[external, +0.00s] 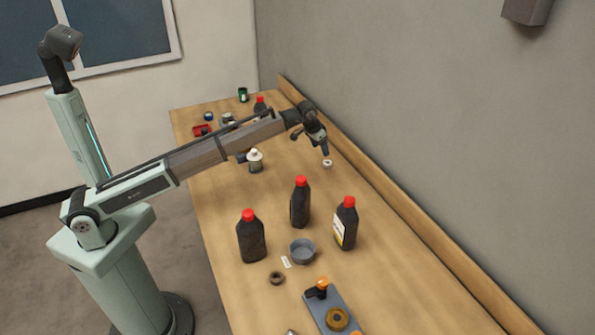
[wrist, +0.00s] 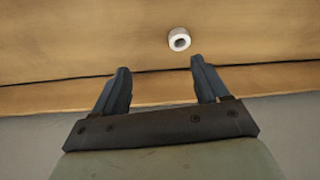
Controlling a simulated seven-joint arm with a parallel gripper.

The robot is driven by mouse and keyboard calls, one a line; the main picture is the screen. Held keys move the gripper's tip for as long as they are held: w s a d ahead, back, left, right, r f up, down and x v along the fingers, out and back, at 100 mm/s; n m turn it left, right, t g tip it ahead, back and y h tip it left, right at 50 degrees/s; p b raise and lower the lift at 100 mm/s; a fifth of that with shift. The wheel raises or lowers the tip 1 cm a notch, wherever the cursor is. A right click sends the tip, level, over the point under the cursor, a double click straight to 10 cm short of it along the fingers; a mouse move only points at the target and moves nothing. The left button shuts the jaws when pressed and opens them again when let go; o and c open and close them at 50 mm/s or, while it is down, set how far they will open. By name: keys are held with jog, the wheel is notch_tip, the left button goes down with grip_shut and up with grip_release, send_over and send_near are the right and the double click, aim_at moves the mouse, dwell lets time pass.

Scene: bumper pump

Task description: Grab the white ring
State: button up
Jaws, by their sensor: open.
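The white ring (external: 327,163) lies on the wooden table near its wall-side edge. In the wrist view it is a small white ring (wrist: 179,39) with a dark hole, lying beyond my fingertips and nearer the right finger. My gripper (external: 325,151) points down and sits just above and beside the ring in the external view. In the wrist view my gripper (wrist: 158,65) has its two fingers wide apart with nothing between them. The ring is apart from the fingers in the wrist view.
Three dark bottles with red caps (external: 300,203) stand mid-table, around a grey bowl (external: 302,259). A white-topped bottle (external: 255,161) stands under my arm. A raised wooden ledge (external: 365,180) runs along the wall close to the ring. The table right around the ring is clear.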

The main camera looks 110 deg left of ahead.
jog(key=s+a, duration=0.2)
jog(key=a, duration=0.1)
send_over(330, 160)
jog(key=s+d, duration=0.2)
jog(key=d, duration=0.1)
jog(key=f, duration=0.8)
jog(key=shift+w, duration=0.25)
jog(key=shift+w+x, duration=0.2)
jog(key=shift+x, duration=1.15)
jog(key=shift+w+x, duration=0.2)
jog(key=shift+x, duration=1.15)
jog(key=shift+r+y, duration=0.15)
jog(key=shift+y, duration=0.15)
jog(key=shift+c, duration=0.2)
jog(key=c, duration=1.1)
